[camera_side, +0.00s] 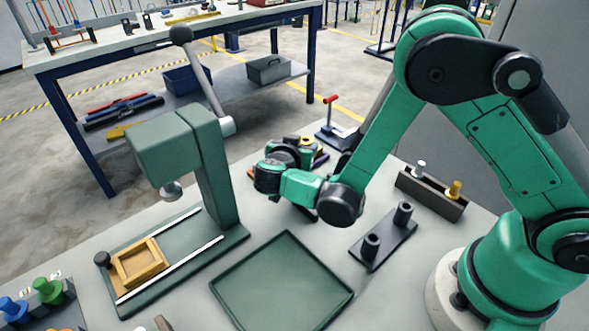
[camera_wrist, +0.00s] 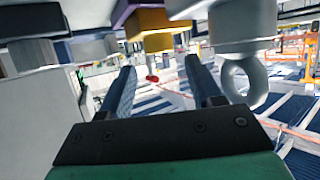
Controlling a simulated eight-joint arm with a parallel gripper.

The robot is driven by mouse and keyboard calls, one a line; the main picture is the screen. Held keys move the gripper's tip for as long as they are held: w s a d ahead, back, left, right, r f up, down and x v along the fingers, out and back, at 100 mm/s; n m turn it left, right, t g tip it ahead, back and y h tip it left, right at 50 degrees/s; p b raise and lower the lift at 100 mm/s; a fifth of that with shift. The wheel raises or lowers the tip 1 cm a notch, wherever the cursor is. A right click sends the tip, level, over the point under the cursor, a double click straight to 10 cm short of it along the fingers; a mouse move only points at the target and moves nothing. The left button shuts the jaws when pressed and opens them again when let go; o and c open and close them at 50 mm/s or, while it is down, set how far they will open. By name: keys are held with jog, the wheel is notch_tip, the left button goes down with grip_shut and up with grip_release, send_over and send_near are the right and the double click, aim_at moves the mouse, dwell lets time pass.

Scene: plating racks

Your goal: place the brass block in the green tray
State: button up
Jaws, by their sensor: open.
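The green tray (camera_side: 282,283) lies flat and empty at the front middle of the table in the side view. I cannot single out the brass block with certainty. A yellow-gold piece (camera_side: 305,142) shows partly behind my wrist in the side view. In the wrist view a yellow block (camera_wrist: 156,24) with a purple part beside it shows at the top, beyond the fingers. My gripper (camera_wrist: 164,88) is open, with nothing between its two fingers. In the side view my wrist is left of centre, above the table behind the tray, and the fingertips are not clear.
A green lever press (camera_side: 210,170) with an ochre frame (camera_side: 140,262) on its base stands left of the tray. A dark two-post rack (camera_side: 383,245) and a dark holder (camera_side: 431,196) with pegs stand right. Blue and green knobs (camera_side: 47,290) are front left.

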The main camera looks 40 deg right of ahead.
aim_at(307, 139)
jog(key=x, duration=0.5)
grip_shut()
jog(key=shift+r, duration=0.1)
